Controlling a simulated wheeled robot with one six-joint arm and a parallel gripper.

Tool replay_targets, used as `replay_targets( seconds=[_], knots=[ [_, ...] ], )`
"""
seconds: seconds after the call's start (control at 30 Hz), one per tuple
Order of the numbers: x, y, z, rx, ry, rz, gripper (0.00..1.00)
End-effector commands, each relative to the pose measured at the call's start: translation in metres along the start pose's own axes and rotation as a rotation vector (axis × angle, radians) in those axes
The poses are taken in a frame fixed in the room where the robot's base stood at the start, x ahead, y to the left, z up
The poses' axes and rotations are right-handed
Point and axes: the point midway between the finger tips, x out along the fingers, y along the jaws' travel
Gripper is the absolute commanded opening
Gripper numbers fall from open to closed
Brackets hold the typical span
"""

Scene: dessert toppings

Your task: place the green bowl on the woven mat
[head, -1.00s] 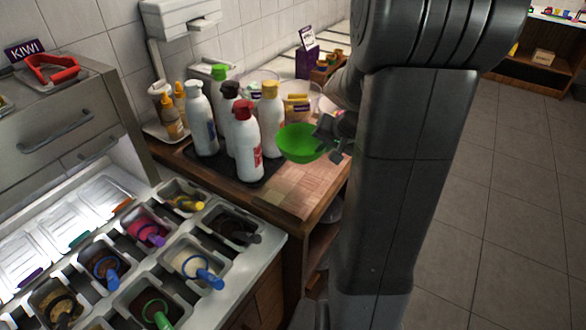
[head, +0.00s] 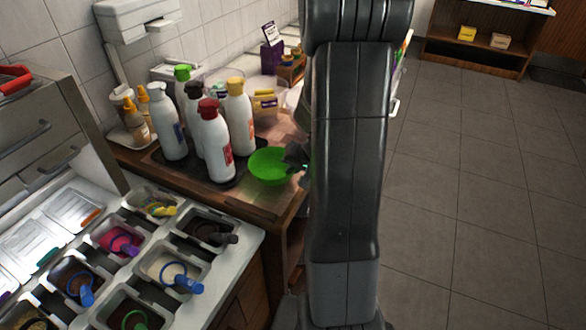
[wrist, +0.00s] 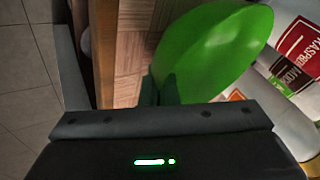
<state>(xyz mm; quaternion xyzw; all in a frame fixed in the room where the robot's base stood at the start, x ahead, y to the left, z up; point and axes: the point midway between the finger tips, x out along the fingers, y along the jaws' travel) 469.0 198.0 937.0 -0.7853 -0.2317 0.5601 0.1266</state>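The green bowl (head: 268,168) is held by its right side, over the front right part of the wooden counter. My gripper (head: 298,158) is shut on its rim, partly hidden by my arm in the head view. In the wrist view, the fingers (wrist: 160,92) meet the near edge of the bowl (wrist: 210,55), which looks tilted. The woven mat (head: 250,203) seems to be the patterned patch below the bowl, partly hidden. I cannot tell whether the bowl touches it.
Several sauce bottles (head: 212,140) stand on a dark tray (head: 172,166) just left of the bowl. Clear tubs stand behind. A topping station (head: 250,240) with several bins is at the front left. Open floor (head: 470,220) lies to the right.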

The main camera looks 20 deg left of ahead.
Motion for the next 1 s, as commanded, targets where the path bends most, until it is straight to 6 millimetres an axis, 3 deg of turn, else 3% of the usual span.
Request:
replay_targets(
  seconds=[0.13, 0.27, 0.67, 1.0],
  knots=[
    [0.004, 0.002, 0.001, -0.001, 0.000, 0.000, 0.00],
    [0.002, 0.001, 0.001, -0.001, 0.000, 0.000, 0.23],
    [-0.002, -0.001, -0.001, 0.000, -0.001, 0.000, 0.23],
    [-0.054, -0.001, -0.001, -0.001, 0.004, -0.001, 0.23]
  ],
)
